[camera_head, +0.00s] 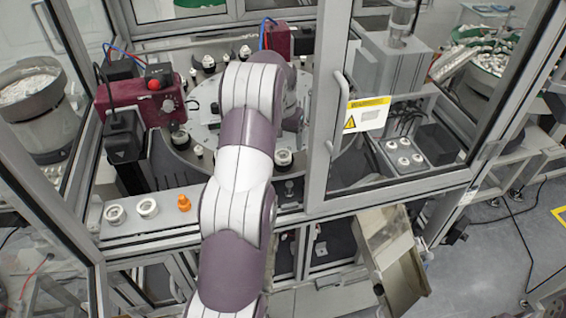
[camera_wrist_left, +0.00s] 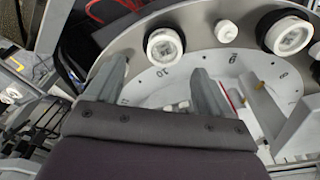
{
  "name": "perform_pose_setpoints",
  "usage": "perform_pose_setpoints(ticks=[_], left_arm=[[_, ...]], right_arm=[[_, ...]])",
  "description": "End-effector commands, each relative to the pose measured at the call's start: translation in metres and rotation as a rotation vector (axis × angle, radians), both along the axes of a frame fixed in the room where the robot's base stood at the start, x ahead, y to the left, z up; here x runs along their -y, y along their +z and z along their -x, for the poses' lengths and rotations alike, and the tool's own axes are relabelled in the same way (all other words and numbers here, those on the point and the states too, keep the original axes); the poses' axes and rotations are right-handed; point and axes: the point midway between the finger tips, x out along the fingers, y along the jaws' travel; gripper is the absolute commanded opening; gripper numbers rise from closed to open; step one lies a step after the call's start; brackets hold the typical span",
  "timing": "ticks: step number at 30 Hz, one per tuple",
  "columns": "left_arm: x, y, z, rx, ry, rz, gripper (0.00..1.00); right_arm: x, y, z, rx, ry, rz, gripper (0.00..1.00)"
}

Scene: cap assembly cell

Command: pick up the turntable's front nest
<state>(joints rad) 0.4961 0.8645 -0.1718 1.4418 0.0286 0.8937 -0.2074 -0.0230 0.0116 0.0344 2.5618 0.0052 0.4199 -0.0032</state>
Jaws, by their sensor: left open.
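The round grey turntable (camera_head: 203,103) sits inside the cell with several small nests around its rim. A nest with a pale ring (camera_head: 284,157) is at its front edge, just right of my left arm. In the left wrist view, a dark-based nest with a white ring (camera_wrist_left: 164,46) is on the turntable's rim (camera_wrist_left: 215,14), beyond my fingertips; I cannot tell if it is the same nest. My left gripper (camera_wrist_left: 160,78) is open, its two fingers apart with nothing held between them. In the head view my arm hides the fingers. My right gripper is not in view.
A front ledge (camera_head: 125,230) holds two white ring parts (camera_head: 147,207) and an orange piece (camera_head: 184,203). A framed glass door (camera_head: 335,110) with a warning label stands right of my arm. A maroon unit (camera_head: 148,97) with a red knob is at the left. A chute (camera_head: 390,255) is below right.

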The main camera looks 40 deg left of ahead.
Motion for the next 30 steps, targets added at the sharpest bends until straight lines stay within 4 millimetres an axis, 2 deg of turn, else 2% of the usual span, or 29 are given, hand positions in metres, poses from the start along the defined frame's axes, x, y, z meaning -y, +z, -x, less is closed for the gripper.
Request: perform_pose_setpoints(ticks=[1,6,10,17,20,21,23,30], left_arm=[[-0.001,0.004,-0.001,0.001,0.000,0.000,0.82],[-0.005,-0.023,0.004,-0.002,0.002,0.001,0.82],[-0.006,-0.048,0.001,0.004,0.001,-0.002,0.82],[-0.006,-0.055,0.000,0.006,0.002,-0.004,0.82],[-0.006,-0.055,0.000,0.005,0.002,-0.003,0.53],[-0.006,-0.055,0.000,0.005,0.002,-0.003,0.40],[-0.006,-0.055,0.000,0.005,0.002,-0.003,0.22],[-0.006,-0.054,0.000,0.006,0.002,-0.004,0.21]], right_arm=[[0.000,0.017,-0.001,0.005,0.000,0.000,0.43],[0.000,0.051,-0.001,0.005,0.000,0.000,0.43],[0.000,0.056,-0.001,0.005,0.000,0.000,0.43],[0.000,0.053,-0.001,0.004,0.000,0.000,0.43],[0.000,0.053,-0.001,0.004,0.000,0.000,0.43],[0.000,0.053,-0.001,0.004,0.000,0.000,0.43],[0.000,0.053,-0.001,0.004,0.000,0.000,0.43],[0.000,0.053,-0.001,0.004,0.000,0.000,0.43]])
